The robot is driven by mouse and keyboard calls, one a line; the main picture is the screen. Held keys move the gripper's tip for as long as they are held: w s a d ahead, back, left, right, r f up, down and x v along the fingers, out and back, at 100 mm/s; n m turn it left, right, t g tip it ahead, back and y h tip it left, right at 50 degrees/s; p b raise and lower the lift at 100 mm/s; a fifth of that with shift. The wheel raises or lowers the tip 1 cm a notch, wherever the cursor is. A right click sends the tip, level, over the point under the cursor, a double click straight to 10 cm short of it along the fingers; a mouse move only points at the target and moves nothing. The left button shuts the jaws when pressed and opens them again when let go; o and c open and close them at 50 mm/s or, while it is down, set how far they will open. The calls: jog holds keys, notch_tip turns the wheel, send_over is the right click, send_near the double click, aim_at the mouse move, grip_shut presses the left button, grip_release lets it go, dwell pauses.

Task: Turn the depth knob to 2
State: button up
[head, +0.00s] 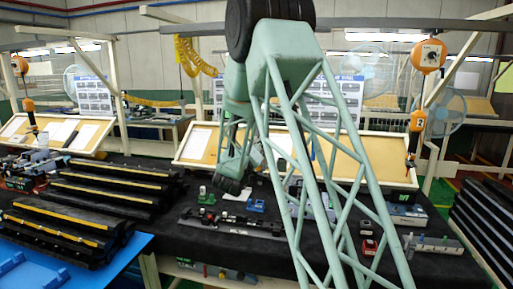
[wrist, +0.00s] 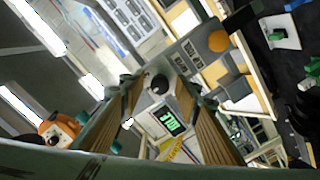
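A small dark round knob (wrist: 160,83) shows near the middle of the wrist view, on a pale unit with a lit green display (wrist: 170,121). The digits are too small to read surely, and no dial mark can be made out. My gripper (wrist: 156,92) has its two brown ribbed fingers apart, one on each side of the unit, with the knob between their ends. Contact with the knob cannot be told. In the head view my gripper (head: 229,184) is small and dark, low over the black bench at the lattice arm's end; the knob cannot be picked out there.
The black bench (head: 160,232) carries a long fixture (head: 232,222), a blue block (head: 256,205) and a red item (head: 369,247). Black trim parts (head: 62,225) are stacked at left. A tilted board (head: 197,147) stands behind. An orange tool (head: 417,121) hangs at right.

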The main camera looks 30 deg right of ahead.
jog(key=v, duration=1.1)
jog(key=shift+s+a, duration=0.3)
jog(key=shift+a, duration=0.1)
dwell(0.4)
jog(key=s+a+r+y+b, duration=0.1)
jog(key=s+a+y, duration=0.25)
jog(key=a, duration=0.25)
jog(key=s+a+r+y+b, duration=0.1)
jog(key=s+a+y+b, duration=0.15)
jog(key=a+y, duration=0.3)
jog(key=s+a+g+y+b, duration=0.1)
jog(key=s+a+g, duration=0.1)
jog(key=s+a, duration=0.35)
jog(key=s+a+g+y, duration=0.1)
jog(key=s+a, duration=0.2)
jog(key=s, duration=0.6)
jog(key=s+f+g+b, duration=0.2)
jog(key=s+f+g, duration=0.1)
jog(key=s, duration=1.6)
jog(key=s+f+m+g+b, duration=0.1)
jog(key=s+f+g, duration=0.2)
jog(key=s, duration=1.6)
notch_tip(320, 180, down, 2)
jog(key=shift+s+d+f+g+y+b, duration=0.2)
jog(key=shift+d+g+y+b, duration=0.1)
jog(key=shift+g+b, duration=0.1)
